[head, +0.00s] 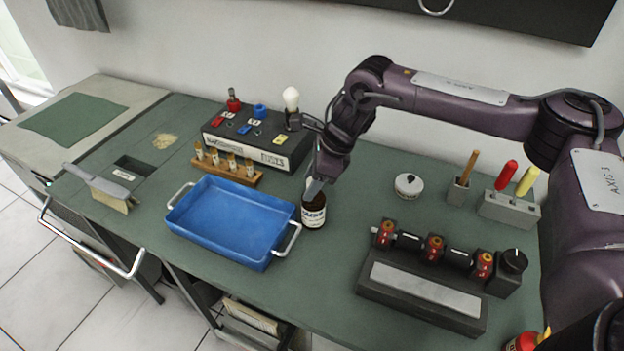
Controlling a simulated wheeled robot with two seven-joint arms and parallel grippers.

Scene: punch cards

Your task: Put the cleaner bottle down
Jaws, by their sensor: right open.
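The cleaner bottle (314,214) is a dark brown bottle with a white label. It stands upright on the green worktop (330,290), just right of the blue tray. My right gripper (313,184) is directly above it, pointing down, with its fingers at the bottle's neck. The fingers are open around or beside the neck; I cannot tell which, as they hide the top of the bottle. My left gripper is not in the view.
A blue tray (222,212) with metal handles lies close left of the bottle. A fuse box (240,148) and vial rack (224,170) stand behind. A black device (420,299) with red parts, a white round tin (408,185) and a tool holder (508,212) are right. A brush (108,192) lies left.

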